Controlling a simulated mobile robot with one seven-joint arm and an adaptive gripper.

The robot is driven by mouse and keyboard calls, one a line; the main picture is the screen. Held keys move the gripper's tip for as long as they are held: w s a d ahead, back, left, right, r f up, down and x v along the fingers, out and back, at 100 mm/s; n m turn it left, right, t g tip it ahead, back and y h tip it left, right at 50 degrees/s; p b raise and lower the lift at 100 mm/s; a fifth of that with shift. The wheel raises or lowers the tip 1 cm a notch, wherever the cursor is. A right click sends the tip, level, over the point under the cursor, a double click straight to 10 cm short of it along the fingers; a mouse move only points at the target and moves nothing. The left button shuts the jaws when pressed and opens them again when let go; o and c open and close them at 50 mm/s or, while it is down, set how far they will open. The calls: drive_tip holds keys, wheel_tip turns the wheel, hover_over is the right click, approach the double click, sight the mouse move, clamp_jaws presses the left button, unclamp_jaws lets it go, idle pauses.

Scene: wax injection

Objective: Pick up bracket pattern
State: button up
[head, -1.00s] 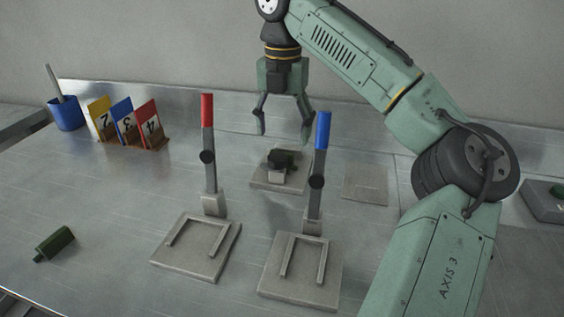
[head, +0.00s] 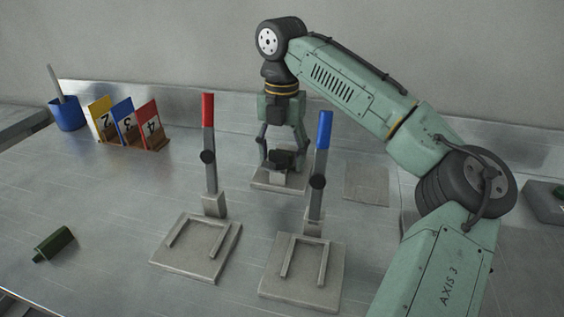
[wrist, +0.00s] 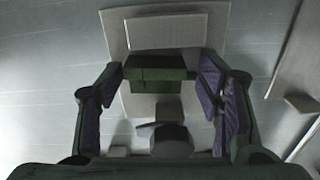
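A dark green piece, which I take to be the bracket pattern, sits on a small grey block on a square grey plate (head: 262,182) at the back middle of the bench. In the head view it is partly hidden by my gripper (head: 283,158). In the wrist view the green piece (wrist: 157,74) lies between the two fingertips. My gripper is lowered around it, fingers apart, one on each side. The purple-lined fingers are close to its ends, and I cannot tell whether they touch it.
Two grey clamp plates, with a red handle (head: 208,110) and a blue handle (head: 324,128), stand in front of my gripper. A bare grey plate (head: 366,186) lies to the right. Numbered cards (head: 122,117) and a blue cup (head: 67,114) stand at left. A green piece (head: 54,244) lies front left.

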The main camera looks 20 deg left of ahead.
drive_tip(key=c, duration=0.6)
